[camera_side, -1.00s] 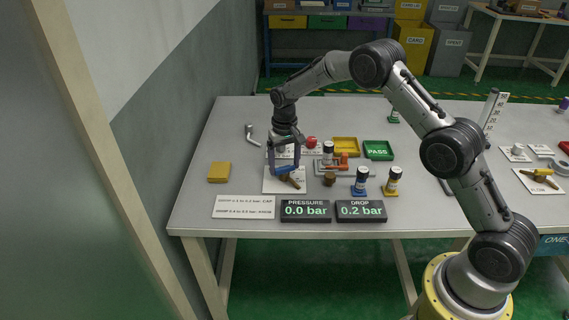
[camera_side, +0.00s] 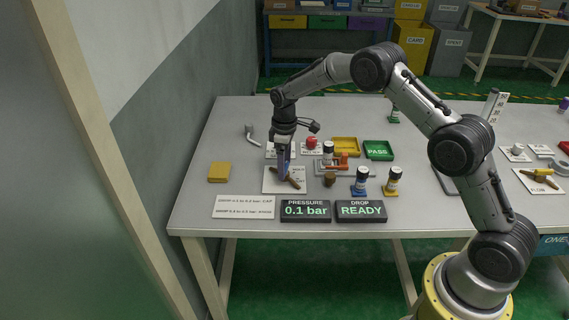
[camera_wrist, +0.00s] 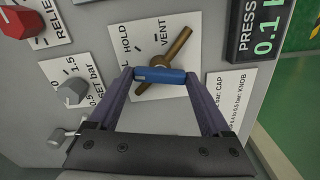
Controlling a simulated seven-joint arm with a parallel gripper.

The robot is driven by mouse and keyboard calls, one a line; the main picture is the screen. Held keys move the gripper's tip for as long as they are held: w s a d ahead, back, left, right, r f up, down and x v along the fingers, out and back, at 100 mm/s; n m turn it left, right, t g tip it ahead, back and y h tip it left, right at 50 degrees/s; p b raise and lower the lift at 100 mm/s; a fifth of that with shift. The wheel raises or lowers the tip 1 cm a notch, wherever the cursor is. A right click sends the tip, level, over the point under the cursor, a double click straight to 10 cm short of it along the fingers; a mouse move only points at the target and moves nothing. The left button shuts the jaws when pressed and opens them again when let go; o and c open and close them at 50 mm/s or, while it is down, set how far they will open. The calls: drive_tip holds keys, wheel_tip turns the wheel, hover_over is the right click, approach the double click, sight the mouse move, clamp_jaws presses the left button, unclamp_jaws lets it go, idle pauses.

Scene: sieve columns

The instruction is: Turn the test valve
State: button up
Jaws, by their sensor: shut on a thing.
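The test valve's bronze handle (camera_side: 293,183) lies over a white plate (camera_side: 272,188) on the table. In the wrist view the handle (camera_wrist: 179,45) slants toward the upper right, near the word VENT; HOLD is printed to its left. In the side view my gripper (camera_side: 284,176) points down at the plate, seen nearly edge-on. The pressure display (camera_side: 305,210) reads 0.1 bar and the drop display (camera_side: 361,210) reads READY.
A grey knob (camera_wrist: 72,91) and a red relief button (camera_side: 311,143) are near the valve. Small bottles with blue (camera_side: 360,183) and yellow (camera_side: 392,183) bases stand to its right. A yellow block (camera_side: 219,172) lies left.

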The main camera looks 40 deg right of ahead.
drive_tip(key=shift+r+n, duration=0.15)
drive_tip(key=shift+n, duration=1.05)
drive_tip(key=shift+w, duration=0.1)
drive_tip(key=o, duration=1.2)
drive_tip(key=shift+c, duration=0.2)
wheel_tip(320, 180, up, 14)
